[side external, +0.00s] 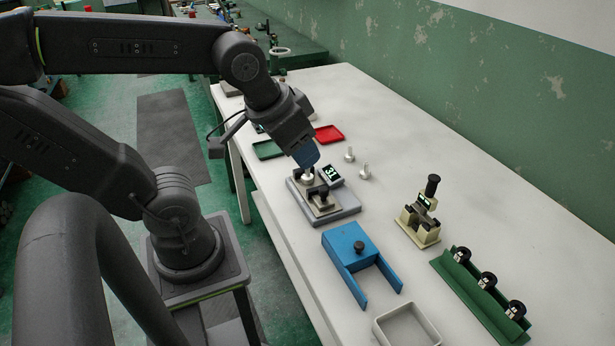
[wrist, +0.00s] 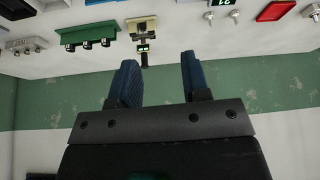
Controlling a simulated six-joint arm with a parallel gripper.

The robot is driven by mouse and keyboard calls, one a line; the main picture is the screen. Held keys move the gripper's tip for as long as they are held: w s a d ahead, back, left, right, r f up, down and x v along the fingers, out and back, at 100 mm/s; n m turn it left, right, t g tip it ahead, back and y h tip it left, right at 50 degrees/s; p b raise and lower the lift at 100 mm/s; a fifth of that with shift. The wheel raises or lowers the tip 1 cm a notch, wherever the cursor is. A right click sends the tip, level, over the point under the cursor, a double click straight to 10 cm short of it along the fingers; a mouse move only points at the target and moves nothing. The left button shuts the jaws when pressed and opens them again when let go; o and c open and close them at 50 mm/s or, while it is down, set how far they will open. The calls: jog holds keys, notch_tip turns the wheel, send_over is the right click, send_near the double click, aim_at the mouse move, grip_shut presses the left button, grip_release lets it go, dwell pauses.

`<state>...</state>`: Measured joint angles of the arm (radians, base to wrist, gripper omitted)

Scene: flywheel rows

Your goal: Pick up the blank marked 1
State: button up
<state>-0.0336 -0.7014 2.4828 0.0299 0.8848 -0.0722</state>
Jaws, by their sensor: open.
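Several dark round blanks with small white tags stand in a row on the green rack (side external: 474,300) at the table's near right: the far blank (side external: 461,255), the middle blank (side external: 487,281) and the near blank (side external: 515,310). I cannot read their marks, so I cannot tell which is marked 1. The row also shows in the wrist view on the green rack (wrist: 87,33). My gripper (side external: 306,158) has blue fingers and is well away from the rack, above the grey device with a lit display. In the wrist view my gripper (wrist: 158,60) is open, with nothing between its fingers.
The grey device (side external: 345,208) carries a silver piece (side external: 308,176). Two silver knobbed pieces (side external: 364,172) stand behind it. A cream stand (side external: 420,228), a blue fixture (side external: 350,252), a grey tray (side external: 405,325), a red tray (side external: 328,133) and a green tray (side external: 267,149) are also on the table.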

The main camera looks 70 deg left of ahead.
jog(key=w+a+f+n+g+y, duration=0.1)
jog(key=w+a+f+n+y, duration=0.15)
jog(key=a+n, duration=0.35)
jog(key=w+a+f+n+g+y, duration=0.1)
jog(key=w+a+f+n+g, duration=0.1)
jog(key=w+a+f+n, duration=0.35)
jog(key=m, duration=0.2)
send_over(307, 174)
jog(key=d, duration=0.2)
notch_tip(307, 174, down, 5)
jog(key=shift+s+x, duration=0.2)
jog(key=shift+x, duration=0.85)
jog(key=shift+s+x, duration=0.15)
jog(key=shift+x, duration=0.9)
jog(key=shift+s+x, duration=0.2)
jog(key=shift+x, duration=0.85)
jog(key=shift+a+f, duration=0.1)
grip_shut()
